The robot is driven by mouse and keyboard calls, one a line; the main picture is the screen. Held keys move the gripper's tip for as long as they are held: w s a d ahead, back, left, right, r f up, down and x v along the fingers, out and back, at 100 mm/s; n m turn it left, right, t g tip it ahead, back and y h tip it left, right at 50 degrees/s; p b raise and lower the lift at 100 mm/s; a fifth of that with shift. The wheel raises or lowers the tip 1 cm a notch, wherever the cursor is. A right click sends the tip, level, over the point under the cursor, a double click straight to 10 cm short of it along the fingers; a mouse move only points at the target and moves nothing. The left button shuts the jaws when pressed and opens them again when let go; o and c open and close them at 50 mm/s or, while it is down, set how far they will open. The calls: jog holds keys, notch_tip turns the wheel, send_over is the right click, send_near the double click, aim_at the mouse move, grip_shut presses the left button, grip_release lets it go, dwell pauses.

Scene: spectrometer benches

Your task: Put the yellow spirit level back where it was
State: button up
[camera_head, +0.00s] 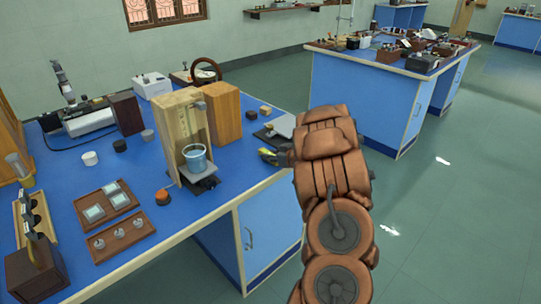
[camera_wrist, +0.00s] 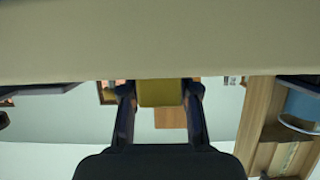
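My gripper (camera_wrist: 160,105) has its two dark fingers on either side of a yellow block, the yellow spirit level (camera_wrist: 160,92), and appears shut on it. In the head view my gripper (camera_head: 277,157) is at the right edge of the blue bench top, mostly hidden behind my own arm. A small yellow part of the spirit level (camera_head: 267,152) shows at its tip. I cannot tell whether the level touches the bench.
The blue bench (camera_head: 235,181) holds a wooden stand (camera_head: 183,118) with a blue beaker (camera_head: 196,158), a wooden block (camera_head: 221,112), a grey plate (camera_head: 282,125) and brown trays (camera_head: 123,236). Another bench (camera_head: 357,104) stands behind. Clear floor lies to the right.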

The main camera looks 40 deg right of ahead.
jog(key=o, duration=0.4)
jog(key=shift+c, duration=0.2)
